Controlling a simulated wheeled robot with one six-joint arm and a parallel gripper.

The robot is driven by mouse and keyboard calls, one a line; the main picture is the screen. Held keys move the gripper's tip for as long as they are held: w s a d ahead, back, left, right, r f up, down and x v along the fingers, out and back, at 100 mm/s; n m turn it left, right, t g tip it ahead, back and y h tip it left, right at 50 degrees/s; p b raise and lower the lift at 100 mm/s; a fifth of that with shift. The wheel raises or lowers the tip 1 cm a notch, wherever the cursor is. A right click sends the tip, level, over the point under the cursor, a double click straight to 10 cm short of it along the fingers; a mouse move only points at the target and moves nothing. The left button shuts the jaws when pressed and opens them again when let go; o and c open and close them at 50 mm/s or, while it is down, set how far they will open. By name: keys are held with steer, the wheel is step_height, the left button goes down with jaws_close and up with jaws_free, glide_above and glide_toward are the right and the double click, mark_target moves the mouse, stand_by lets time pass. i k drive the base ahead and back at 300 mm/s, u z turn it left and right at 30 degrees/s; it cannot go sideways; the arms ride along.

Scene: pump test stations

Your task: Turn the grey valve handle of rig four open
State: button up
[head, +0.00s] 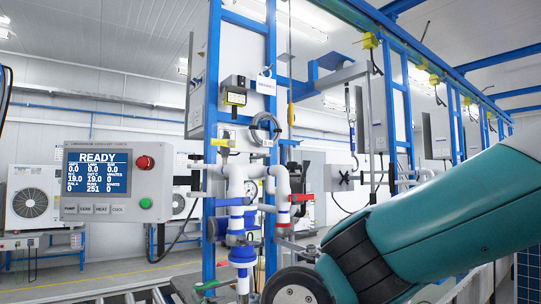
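The nearest test rig shows white pipework (243,180) on a blue frame (210,215). A yellow handle (221,142) sits at the upper left of the pipes. Red fittings (301,198) and blue fittings (236,224) sit lower. I cannot make out which part, if any, is the grey valve handle of rig four. The rig's white tag (266,85) is too small to read. My teal arm fills the lower right and covers part of the rig's right side. My gripper is not in view.
A control panel (97,183) reading READY, with a red and a green button, stands left of the pipes. A roller conveyor (140,297) runs along the bottom left. More blue-framed stations (455,120) recede to the right. Grey floor shows at the left.

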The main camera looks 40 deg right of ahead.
mark_target(260, 157)
steer(key=z, duration=1.1)
steer(key=i, duration=0.65)
steer(key=u, duration=0.6)
